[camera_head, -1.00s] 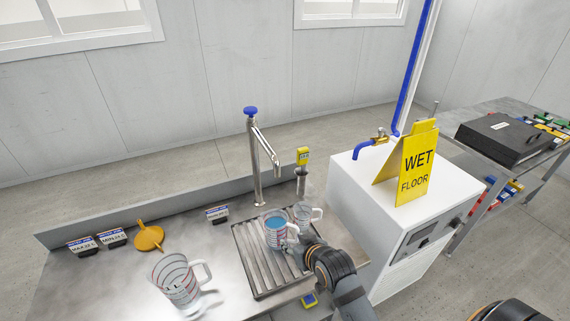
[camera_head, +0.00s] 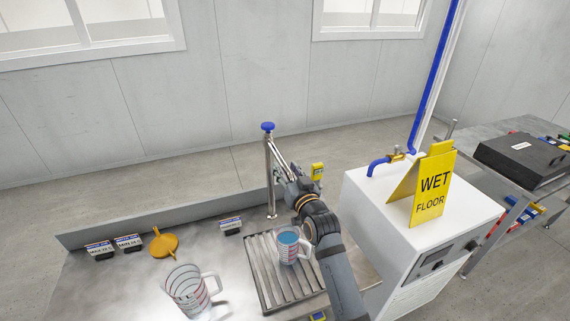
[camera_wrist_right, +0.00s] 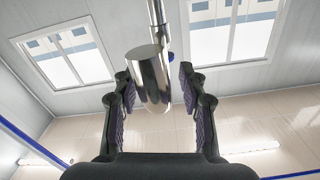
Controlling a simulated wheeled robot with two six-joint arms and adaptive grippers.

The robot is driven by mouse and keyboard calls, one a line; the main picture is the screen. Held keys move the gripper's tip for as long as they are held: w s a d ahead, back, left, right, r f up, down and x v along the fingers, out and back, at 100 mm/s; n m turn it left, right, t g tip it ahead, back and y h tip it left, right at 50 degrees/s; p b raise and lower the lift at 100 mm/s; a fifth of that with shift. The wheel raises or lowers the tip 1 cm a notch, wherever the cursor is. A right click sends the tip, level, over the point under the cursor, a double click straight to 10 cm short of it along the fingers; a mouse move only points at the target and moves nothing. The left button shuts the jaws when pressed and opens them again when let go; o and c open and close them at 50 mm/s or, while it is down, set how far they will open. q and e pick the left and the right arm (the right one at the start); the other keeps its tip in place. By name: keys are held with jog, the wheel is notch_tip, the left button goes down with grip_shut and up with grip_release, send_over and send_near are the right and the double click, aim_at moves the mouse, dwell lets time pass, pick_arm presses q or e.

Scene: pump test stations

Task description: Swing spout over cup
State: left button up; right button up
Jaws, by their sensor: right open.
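The tap is a chrome post with a blue knob, and its chrome spout (camera_head: 279,153) slants down to the right. My right gripper (camera_head: 284,176) is at the spout's lower end, open. In the right wrist view the spout's shiny end (camera_wrist_right: 150,75) lies between the open fingers of the right gripper (camera_wrist_right: 155,95), nearer the left finger; I cannot tell if they touch. A clear cup with blue liquid (camera_head: 288,245) stands upright on the drain grate (camera_head: 270,275), below and in front of the gripper. My left gripper is not in view.
A larger clear jug (camera_head: 188,292) stands left of the grate. A yellow funnel (camera_head: 164,243) and small labels lie at the bench's back left. A white cabinet (camera_head: 370,205) with a yellow wet floor sign (camera_head: 432,188) stands close right of my arm.

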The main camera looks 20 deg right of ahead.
jog(key=shift+w, duration=0.75)
grip_shut()
